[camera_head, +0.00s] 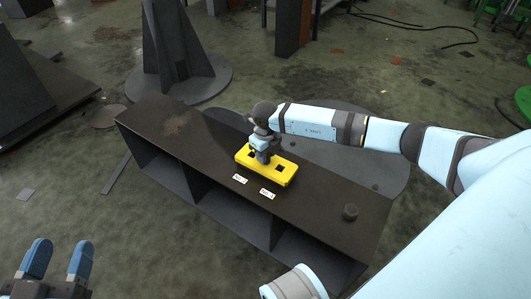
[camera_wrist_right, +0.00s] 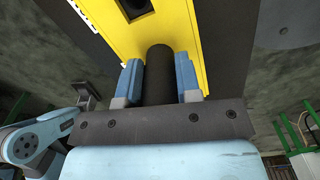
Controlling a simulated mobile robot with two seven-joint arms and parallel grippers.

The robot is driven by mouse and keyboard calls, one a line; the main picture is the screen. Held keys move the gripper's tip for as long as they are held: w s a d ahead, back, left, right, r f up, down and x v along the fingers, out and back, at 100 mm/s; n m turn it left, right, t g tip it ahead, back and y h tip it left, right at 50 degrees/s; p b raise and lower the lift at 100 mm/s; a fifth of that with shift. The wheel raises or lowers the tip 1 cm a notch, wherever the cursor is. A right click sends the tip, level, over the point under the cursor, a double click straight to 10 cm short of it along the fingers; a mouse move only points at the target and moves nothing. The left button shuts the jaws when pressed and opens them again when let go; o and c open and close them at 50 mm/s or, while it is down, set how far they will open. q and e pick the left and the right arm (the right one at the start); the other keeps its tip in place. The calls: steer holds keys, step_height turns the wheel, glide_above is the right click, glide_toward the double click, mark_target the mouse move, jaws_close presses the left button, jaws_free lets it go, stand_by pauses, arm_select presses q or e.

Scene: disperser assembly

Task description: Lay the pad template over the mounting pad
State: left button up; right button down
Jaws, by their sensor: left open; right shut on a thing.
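The yellow pad template (camera_head: 283,177) is a flat block with dark square openings, over the middle of the dark bench (camera_head: 325,202). It also shows in the right wrist view (camera_wrist_right: 165,35). My right gripper (camera_head: 263,154) is above it. In the right wrist view its blue fingers (camera_wrist_right: 159,80) are shut on the template's dark upright post (camera_wrist_right: 158,75). I cannot tell whether the template touches the bench. I cannot make out the mounting pad; it may be hidden under the template. My left gripper (camera_head: 59,260) is open and empty at the lower left, away from the bench.
A small dark knob (camera_head: 350,212) stands near the bench's right end. The bench's left part is clear. A dark pedestal (camera_head: 178,55) stands behind it.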

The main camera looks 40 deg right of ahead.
steer(key=c, duration=0.7)
jaws_free()
steer(key=shift+c, duration=0.2)
step_height(320, 180, up, 13)
steer(key=p, duration=0.5)
steer(key=shift+r+p, duration=0.1)
steer(key=shift+p, duration=0.2)
arm_select(q)
steer(key=s+n, duration=0.1)
steer(key=d+n+g, duration=0.1)
steer(key=s+n, duration=0.1)
steer(key=shift+s+d+n, duration=0.25)
steer(key=shift+s+n, duration=0.05)
steer(key=shift+n, duration=0.1)
arm_select(e)
steer(key=shift+r, duration=0.35)
arm_select(q)
steer(key=shift+r, duration=0.25)
